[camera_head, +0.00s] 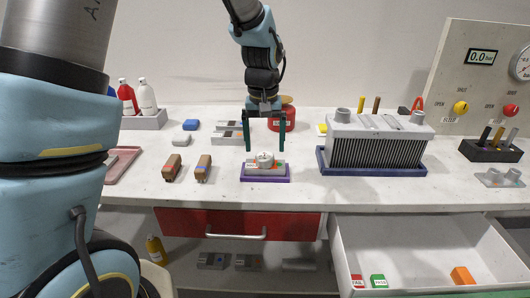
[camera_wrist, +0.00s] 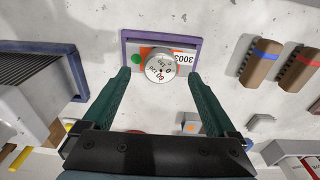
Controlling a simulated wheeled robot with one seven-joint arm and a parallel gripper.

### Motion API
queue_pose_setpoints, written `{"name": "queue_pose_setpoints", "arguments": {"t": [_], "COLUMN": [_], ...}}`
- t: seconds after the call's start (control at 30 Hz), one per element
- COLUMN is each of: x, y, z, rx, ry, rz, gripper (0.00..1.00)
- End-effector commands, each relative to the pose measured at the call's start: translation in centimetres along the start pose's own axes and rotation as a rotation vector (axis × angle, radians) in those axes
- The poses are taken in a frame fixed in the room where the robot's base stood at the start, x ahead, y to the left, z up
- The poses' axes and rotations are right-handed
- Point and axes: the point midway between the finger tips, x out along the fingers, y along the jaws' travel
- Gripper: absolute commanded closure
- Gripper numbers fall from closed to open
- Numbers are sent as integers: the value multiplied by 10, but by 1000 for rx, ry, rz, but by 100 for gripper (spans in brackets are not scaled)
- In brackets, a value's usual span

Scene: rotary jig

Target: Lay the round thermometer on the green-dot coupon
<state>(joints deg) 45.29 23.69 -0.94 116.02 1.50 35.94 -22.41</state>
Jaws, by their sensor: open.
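The round thermometer (camera_head: 264,158) is a small white disc with a dial face. It lies face up on a light plate, the green-dot coupon (camera_wrist: 137,57), whose green dot and "3003" label show beside it in the wrist view. The thermometer (camera_wrist: 160,68) covers the coupon's middle. The coupon lies in a purple tray (camera_head: 265,179) on the bench. My gripper (camera_head: 265,149) is open, with its two green fingers above and either side of the thermometer; in the wrist view the fingers (camera_wrist: 159,74) appear apart from it.
Two brown blocks (camera_head: 172,168) (camera_head: 203,169) stand left of the tray. A finned grey unit (camera_head: 375,145) in a blue tray stands to the right. A red container (camera_head: 284,118) stands behind my gripper. A drawer (camera_head: 420,255) is open at the front right.

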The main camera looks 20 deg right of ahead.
Motion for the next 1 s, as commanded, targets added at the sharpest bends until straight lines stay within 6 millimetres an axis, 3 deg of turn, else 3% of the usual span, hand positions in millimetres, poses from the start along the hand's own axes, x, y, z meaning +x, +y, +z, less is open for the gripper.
{"name": "queue_pose_setpoints", "arguments": {"t": [0.2, 0.4, 0.77, 0.87, 1.0], "x": [-48, -78, -87, -81, -63], "y": [1, 0, -6, -37, -118], "z": [-2, -1, 0, 4, 28], "rx": [0, 0, -6, -40, -127], "ry": [7, 4, 0, 5, 19], "rz": [2, 1, -1, -3, -11], "gripper": [7, 7, 7, 7, 7]}}
